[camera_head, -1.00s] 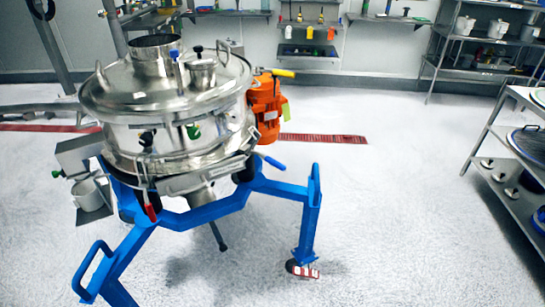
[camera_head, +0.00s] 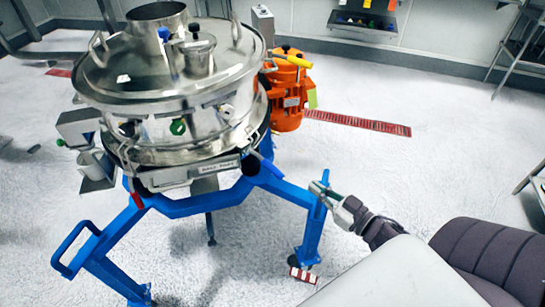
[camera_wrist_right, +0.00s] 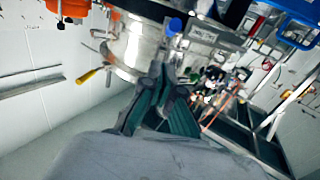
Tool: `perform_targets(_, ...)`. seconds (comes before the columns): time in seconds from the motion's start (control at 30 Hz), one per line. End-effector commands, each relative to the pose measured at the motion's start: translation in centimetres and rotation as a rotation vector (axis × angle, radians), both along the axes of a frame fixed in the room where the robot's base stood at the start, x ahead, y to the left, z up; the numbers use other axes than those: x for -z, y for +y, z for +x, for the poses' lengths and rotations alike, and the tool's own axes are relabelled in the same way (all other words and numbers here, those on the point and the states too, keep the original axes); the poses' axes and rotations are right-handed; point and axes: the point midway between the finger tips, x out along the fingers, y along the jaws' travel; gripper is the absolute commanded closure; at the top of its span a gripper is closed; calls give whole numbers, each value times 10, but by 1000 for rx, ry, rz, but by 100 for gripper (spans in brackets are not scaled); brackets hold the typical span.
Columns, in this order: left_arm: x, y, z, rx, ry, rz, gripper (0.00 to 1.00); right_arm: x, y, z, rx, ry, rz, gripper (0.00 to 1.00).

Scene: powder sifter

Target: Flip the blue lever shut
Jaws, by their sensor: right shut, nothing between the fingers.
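In the right wrist view a round blue end (camera_wrist_right: 175,25), probably the lever's tip, shows beyond the fingers. My left gripper is not in view.
An orange motor (camera_head: 286,98) with a yellow handle (camera_head: 292,61) stands behind the lever. A rack stands at the far right.

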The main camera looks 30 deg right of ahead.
Motion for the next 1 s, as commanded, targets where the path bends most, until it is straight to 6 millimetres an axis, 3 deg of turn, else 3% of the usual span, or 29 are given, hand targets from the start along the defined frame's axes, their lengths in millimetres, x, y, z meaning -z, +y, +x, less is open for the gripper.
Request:
perform_targets(0.13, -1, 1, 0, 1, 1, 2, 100, -22, 8, -1, -37, -37, 4, 100)
perform_targets(0.57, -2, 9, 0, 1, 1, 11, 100, -25, 10, 4, -39, -41, 3, 100)
perform_targets(0.77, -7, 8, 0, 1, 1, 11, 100, -27, 16, 33, -39, -45, 3, 100)
perform_targets(1.0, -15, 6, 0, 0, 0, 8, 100, -28, 29, 83, -38, -44, 3, 100)
